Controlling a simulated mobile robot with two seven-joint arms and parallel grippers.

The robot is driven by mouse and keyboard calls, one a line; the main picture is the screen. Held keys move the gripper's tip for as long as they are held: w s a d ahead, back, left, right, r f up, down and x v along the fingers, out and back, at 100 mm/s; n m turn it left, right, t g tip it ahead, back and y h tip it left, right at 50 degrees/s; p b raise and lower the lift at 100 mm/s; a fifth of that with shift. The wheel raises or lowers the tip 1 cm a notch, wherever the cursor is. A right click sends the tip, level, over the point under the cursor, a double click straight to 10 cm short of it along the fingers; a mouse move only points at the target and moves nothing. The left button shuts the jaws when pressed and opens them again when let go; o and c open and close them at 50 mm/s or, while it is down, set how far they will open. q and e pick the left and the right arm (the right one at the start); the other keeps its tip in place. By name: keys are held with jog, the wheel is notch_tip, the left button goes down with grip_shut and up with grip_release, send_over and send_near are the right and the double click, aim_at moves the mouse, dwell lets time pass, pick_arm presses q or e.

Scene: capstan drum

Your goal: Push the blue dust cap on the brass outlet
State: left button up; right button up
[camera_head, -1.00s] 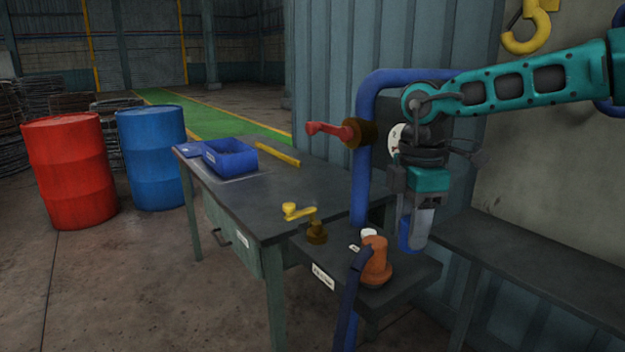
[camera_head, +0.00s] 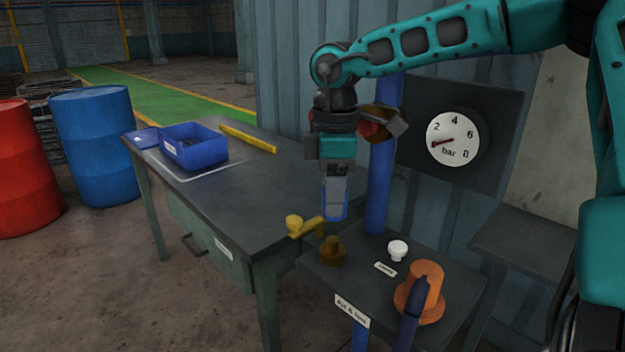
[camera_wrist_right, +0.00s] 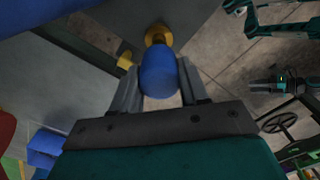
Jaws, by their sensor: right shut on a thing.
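My right gripper (camera_head: 336,205) points down above the small dark stand. It is shut on the blue dust cap (camera_head: 336,213), whose lower edge shows below the fingers. The brass outlet (camera_head: 332,252) stands on the dark stand, with a yellow lever (camera_head: 305,227) beside it. In the head view the cap is above the outlet with a gap. In the right wrist view the blue cap (camera_wrist_right: 158,76) sits between the fingers, and the brass outlet (camera_wrist_right: 158,36) shows just beyond its end. My left gripper is not in the head view.
An orange drum (camera_head: 425,283) with a dark blue strap and a white knob (camera_head: 397,249) stand right of the outlet. A blue upright pipe (camera_head: 379,185) rises behind. A gauge (camera_head: 453,139) is on the wall. The workbench (camera_head: 235,205) at left holds a blue bin (camera_head: 195,150).

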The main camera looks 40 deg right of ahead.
aim_at(331, 238)
jog(key=shift+w, duration=0.15)
jog(key=shift+f, duration=0.4)
jog(key=shift+f+b, duration=0.75)
jog(key=shift+f, duration=0.3)
jog(key=shift+f+b, duration=0.9)
jog(key=shift+b, duration=0.15)
jog(key=shift+f+b, duration=0.4)
jog(key=shift+b, duration=0.05)
jog(key=shift+f+b, duration=0.5)
jog(key=shift+b, duration=0.15)
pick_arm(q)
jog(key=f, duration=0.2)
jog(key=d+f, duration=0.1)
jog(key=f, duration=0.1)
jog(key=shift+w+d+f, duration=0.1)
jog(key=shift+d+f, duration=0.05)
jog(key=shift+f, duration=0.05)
